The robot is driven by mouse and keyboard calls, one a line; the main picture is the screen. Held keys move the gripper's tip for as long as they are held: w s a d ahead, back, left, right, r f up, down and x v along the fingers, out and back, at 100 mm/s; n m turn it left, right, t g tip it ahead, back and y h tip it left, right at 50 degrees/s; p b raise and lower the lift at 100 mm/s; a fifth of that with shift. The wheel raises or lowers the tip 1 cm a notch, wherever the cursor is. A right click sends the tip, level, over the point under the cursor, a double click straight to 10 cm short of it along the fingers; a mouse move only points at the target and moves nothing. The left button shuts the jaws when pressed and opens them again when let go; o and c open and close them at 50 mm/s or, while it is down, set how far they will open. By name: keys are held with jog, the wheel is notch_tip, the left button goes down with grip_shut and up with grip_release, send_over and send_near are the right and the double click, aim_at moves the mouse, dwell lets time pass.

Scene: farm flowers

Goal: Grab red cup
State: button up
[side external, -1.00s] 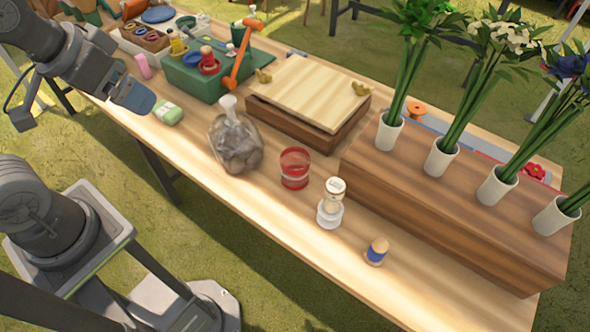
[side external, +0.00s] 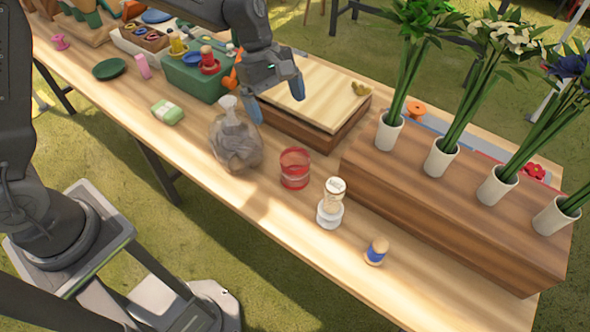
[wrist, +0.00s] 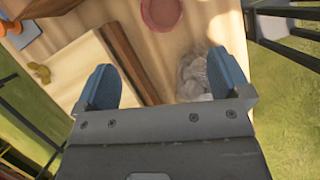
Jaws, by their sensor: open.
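The red cup (side external: 295,168) stands upright on the wooden table, right of a clear bag in the side view. It has a translucent red wall. In the wrist view the red cup (wrist: 161,12) is at the top edge, partly cut off by the frame. My gripper (side external: 277,101) is above the table, up and left of the cup, near the bag and the wooden box. Its blue fingers are apart with nothing between them; the wrist view shows the gripper (wrist: 163,88) open, with the cup beyond its fingertips.
The clear bag of grey contents (side external: 235,143) stands left of the cup. The wooden box (side external: 305,130) is behind it. A white jar (side external: 330,213) and a small blue-banded bottle (side external: 377,252) stand to its right. The long planter block (side external: 450,215) holds several flower vases.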

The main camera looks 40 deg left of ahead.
jog(key=f, duration=0.2)
send_over(295, 163)
jog(key=s, duration=0.1)
notch_tip(295, 163, down, 7)
jog(key=shift+n, duration=0.3)
jog(key=shift+s+x, duration=0.25)
jog(key=shift+x, duration=1.1)
jog(key=shift+s+x, duration=0.25)
jog(key=shift+x, duration=1.05)
jog(key=shift+a, duration=0.15)
jog(key=c, duration=1)
